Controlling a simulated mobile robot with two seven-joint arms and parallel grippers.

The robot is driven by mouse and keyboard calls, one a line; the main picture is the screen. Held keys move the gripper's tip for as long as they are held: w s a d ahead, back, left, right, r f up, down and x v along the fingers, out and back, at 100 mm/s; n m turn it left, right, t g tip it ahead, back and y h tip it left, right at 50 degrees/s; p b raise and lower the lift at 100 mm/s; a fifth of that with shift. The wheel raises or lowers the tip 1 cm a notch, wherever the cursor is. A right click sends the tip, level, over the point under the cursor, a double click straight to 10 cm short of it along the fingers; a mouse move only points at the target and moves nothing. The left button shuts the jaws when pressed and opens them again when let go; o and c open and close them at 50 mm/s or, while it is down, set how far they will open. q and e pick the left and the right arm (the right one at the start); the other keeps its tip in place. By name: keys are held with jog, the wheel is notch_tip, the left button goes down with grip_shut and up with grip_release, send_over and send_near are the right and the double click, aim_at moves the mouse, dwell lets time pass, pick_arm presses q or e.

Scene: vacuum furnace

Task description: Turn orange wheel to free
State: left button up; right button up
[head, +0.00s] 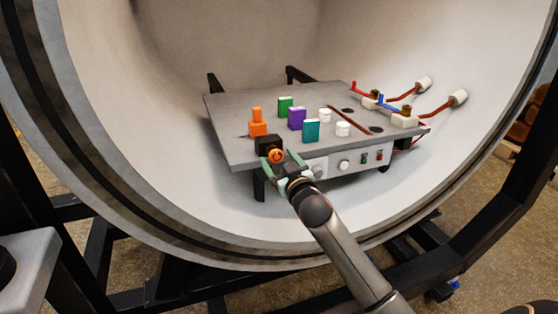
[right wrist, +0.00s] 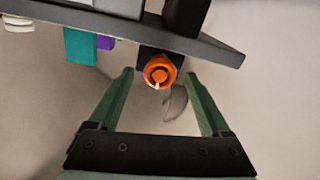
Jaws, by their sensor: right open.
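The orange wheel (head: 276,156) is a small round knob on the front of a black block (head: 268,143) at the front left edge of the grey table. In the right wrist view the orange wheel (right wrist: 158,72) faces me, with a small pale mark at its lower edge. My right gripper (head: 285,160) is open and in front of the wheel. In the right wrist view its two green fingers (right wrist: 160,88) stand on either side, with the wheel between and just beyond the tips, apparently untouched. My left gripper is not in view.
The grey table (head: 225,125) stands inside the round chamber (head: 130,130). On it are an orange piece (head: 257,128), a green block (head: 286,104), a purple block (head: 296,117), a teal block (head: 311,130) and white cylinders (head: 343,129). A control panel (head: 345,162) is right of the gripper.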

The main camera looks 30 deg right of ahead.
jog(key=shift+c, duration=0.4)
grip_shut()
